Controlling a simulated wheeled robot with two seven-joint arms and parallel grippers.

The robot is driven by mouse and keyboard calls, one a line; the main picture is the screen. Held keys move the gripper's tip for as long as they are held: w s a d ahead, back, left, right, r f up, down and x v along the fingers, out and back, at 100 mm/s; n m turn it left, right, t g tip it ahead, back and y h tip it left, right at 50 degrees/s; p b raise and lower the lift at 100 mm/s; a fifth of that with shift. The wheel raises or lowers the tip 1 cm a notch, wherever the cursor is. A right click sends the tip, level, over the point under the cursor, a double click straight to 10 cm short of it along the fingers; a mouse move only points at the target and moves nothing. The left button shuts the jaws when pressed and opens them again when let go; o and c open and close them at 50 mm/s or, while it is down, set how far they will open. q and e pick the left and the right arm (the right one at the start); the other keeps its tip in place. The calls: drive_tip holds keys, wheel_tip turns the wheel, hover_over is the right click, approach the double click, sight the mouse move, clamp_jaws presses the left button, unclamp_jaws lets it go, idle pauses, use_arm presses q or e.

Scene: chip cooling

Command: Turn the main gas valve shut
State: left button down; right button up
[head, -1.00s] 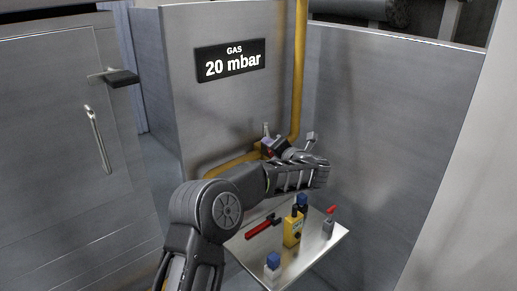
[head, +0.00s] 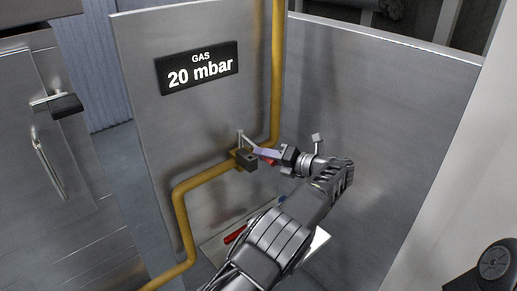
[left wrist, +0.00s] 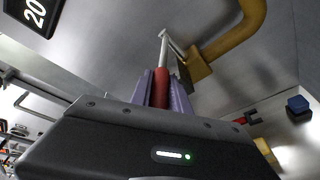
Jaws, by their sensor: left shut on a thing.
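The gas valve (head: 246,160) sits on the yellow pipe, low on the metal wall panel; its body also shows in the left wrist view (left wrist: 198,68). Its lever has a grey rod (left wrist: 163,50) and a red grip (left wrist: 160,88). My left gripper (head: 266,154) is shut on the red grip, one purple finger on each side in the left wrist view (left wrist: 160,84). In the head view the fingers hide most of the grip. The lever sticks out to the right of the valve, at an angle to the pipe. My right gripper is out of view.
The yellow pipe (head: 180,222) bends around the valve and rises along the wall. A black sign (head: 197,68) reads "GAS 20 mbar". A small metal shelf (head: 318,243) below is mostly hidden by my arm, with a red-handled tool (head: 235,235) on it. A side panel (head: 400,110) stands right.

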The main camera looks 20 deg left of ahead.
use_arm(q)
drive_tip(key=c, duration=1.3)
unclamp_jaws()
drive_tip(key=shift+w+a, duration=0.1)
drive_tip(key=shift+o, duration=0.2)
drive_tip(key=v, duration=0.8)
